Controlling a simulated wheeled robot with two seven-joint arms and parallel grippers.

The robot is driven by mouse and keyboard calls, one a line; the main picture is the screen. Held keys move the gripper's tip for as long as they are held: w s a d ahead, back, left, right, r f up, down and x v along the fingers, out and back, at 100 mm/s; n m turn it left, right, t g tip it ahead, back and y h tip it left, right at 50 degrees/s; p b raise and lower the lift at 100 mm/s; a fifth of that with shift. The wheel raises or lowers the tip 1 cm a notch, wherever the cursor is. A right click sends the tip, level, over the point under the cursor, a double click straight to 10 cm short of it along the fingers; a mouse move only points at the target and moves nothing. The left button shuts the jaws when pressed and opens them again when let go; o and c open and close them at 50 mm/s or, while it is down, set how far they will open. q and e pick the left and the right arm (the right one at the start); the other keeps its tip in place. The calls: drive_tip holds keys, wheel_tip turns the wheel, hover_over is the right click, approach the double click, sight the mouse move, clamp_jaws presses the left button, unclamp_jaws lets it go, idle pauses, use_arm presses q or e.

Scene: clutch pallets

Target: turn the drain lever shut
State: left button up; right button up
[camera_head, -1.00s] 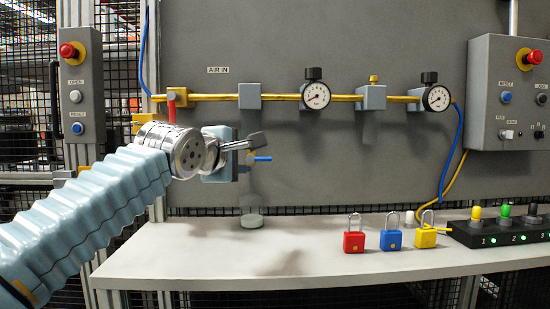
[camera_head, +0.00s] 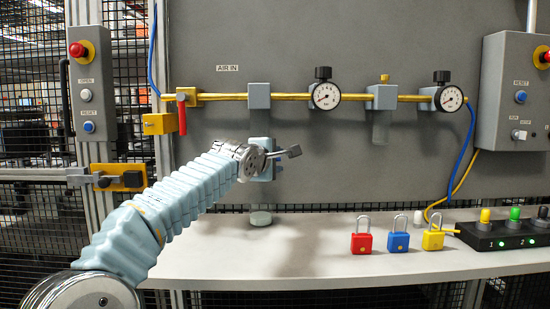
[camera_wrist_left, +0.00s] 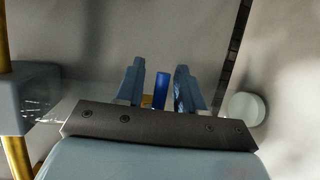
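The blue drain lever (camera_wrist_left: 161,90) shows in the left wrist view, between the two fingers of my left gripper (camera_wrist_left: 160,88). A gap shows on both sides of the lever, so the gripper is open around it and not clamped. In the head view my left gripper (camera_head: 287,153) is at the lower part of the unit under the "AIR IN" block (camera_head: 259,95), in front of the grey panel. There the gripper and wrist hide the lever. My right gripper is not in view.
A yellow pipe (camera_head: 220,97) with gauges runs above the gripper. A red-handled valve (camera_head: 182,115) hangs at its left. On the shelf (camera_head: 215,262) below stand a round pale disc (camera_head: 261,218) and red (camera_head: 361,241), blue (camera_head: 399,240) and yellow (camera_head: 433,238) padlocks.

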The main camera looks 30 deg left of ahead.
use_arm(q)
clamp_jaws()
drive_tip(key=shift+f, duration=0.1)
idle(0.3)
drive_tip(key=a+f+m+g+y, duration=0.1)
drive_tip(key=m, duration=0.2)
drive_tip(key=s+f+m+g+y, duration=0.1)
drive_tip(key=m+g+y, duration=0.1)
drive_tip(key=m, duration=0.1)
drive_tip(key=a+f+m+g+y+b, duration=0.1)
drive_tip(key=m+g+y, duration=0.1)
drive_tip(key=m, duration=0.2)
drive_tip(key=shift+s+a+f, duration=0.2)
drive_tip(key=shift+s+a, duration=0.1)
drive_tip(key=shift+s+a+m+g+y, duration=0.25)
drive_tip(key=shift+a+m+g+y, duration=0.2)
drive_tip(key=shift+m+y, duration=0.4)
drive_tip(key=shift+m, duration=0.25)
